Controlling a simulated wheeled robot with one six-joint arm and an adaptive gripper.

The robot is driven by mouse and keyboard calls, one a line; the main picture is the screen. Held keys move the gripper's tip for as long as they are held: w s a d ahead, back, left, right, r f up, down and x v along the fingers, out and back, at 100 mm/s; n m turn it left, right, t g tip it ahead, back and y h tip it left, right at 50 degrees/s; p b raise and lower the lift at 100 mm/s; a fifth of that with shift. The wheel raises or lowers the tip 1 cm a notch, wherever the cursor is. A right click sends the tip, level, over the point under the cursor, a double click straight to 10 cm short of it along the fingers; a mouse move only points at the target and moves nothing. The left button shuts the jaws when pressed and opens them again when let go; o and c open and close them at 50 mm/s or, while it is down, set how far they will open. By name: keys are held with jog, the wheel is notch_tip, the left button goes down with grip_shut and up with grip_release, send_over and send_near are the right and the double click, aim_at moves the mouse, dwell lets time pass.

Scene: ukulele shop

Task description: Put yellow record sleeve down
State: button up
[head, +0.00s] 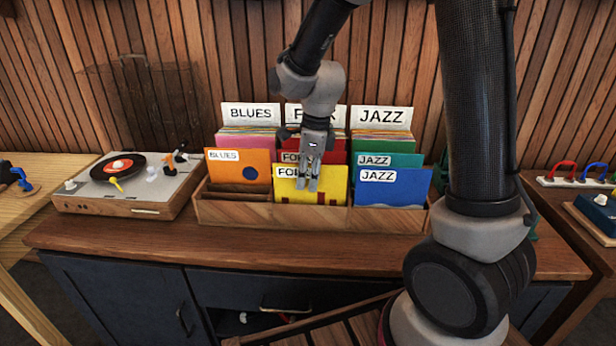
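The yellow record sleeve (335,188) stands upright at the front of the middle compartment of the wooden record crate (385,219). It carries a white label starting "FO", partly covered by my gripper, and red patches low down. The crate's front wall hides its lower edge. My gripper (307,187) points down at the sleeve's upper middle, and its fingers overlap the sleeve's face. I cannot tell whether the fingers touch or pinch the sleeve, or how far apart they are.
An orange BLUES sleeve (227,169) stands left, a blue JAZZ sleeve (400,190) right, with more sleeves and cards behind. A turntable (130,183) sits left of the crate on the wooden cabinet top (300,251). The cabinet top in front of the crate is clear.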

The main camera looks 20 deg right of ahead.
jog(key=r, duration=0.4)
jog(key=d+r, duration=0.1)
jog(key=r, duration=0.7)
jog(key=shift+s+d+r, duration=0.15)
jog(key=shift+s+r, duration=0.05)
jog(key=shift+s, duration=0.05)
jog(key=shift+r, duration=0.35)
jog(key=s+d+r+n+t, duration=0.1)
jog(key=s+d+n+t, duration=0.1)
jog(key=s+d+n, duration=0.4)
jog(key=s+d+r+n+t+h, duration=0.1)
jog(key=s+d+n, duration=0.6)
jog(key=s+n, duration=0.7)
jog(key=n, duration=0.2)
jog(key=shift+s+d+r+n+t, duration=0.25)
jog(key=shift+d+r+n+t, duration=0.05)
jog(key=shift+r+t, duration=0.1)
jog(key=shift+d, duration=0.1)
